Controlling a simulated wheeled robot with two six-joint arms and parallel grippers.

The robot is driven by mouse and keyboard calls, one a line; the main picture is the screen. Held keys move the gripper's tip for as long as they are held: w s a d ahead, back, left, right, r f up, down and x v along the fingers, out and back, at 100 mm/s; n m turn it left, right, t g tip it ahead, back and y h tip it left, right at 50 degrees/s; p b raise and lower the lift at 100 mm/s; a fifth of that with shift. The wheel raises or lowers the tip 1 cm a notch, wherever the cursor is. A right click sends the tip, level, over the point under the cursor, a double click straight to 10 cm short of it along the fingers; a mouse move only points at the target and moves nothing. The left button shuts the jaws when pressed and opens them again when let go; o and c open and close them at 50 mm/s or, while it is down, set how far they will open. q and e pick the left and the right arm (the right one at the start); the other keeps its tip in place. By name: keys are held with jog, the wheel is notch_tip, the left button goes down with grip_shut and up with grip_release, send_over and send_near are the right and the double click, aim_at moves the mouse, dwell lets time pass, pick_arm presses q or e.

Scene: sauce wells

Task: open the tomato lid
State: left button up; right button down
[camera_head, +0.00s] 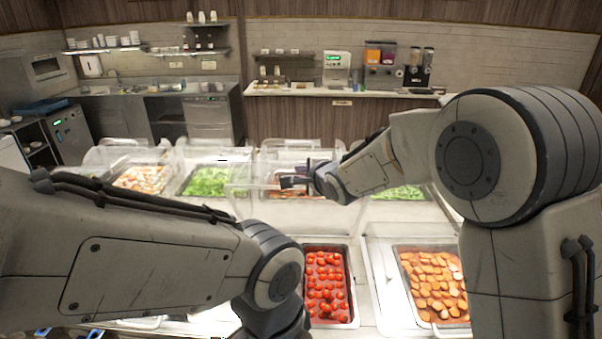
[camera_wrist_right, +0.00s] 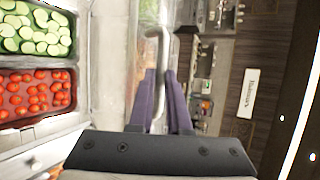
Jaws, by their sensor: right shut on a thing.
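The tomato tray (camera_head: 308,262) holds red tomatoes and lies uncovered in the counter. Its clear lid (camera_head: 310,215) stands raised behind it. The tomatoes (camera_wrist_right: 38,95) also show at the left of the right wrist view. My right gripper (camera_head: 290,182) is at the upper edge of the lid. In the right wrist view its purple fingers (camera_wrist_right: 160,95) are shut on the pale lid handle (camera_wrist_right: 163,45). My left arm crosses the lower left of the head view; its gripper is out of the picture.
A tray of orange slices (camera_head: 432,285) lies right of the tomatoes. A row of trays under clear covers stands behind, including green leaves (camera_head: 207,181). Cucumber slices (camera_wrist_right: 38,28) lie beside the tomatoes in the right wrist view. A back counter (camera_head: 345,91) stands farther off.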

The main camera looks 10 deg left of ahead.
jog(key=c, duration=1.2)
grip_release()
jog(key=shift+o, duration=0.2)
jog(key=shift+s+d, duration=0.1)
jog(key=shift+s+d+r, duration=0.1)
jog(key=shift+s+d, duration=0.05)
jog(key=shift+s, duration=0.1)
jog(key=b+v, duration=0.1)
jog(key=v, duration=0.8)
jog(key=shift+s+b, duration=0.25)
jog(key=shift+b, duration=0.05)
jog(key=shift+d, duration=0.15)
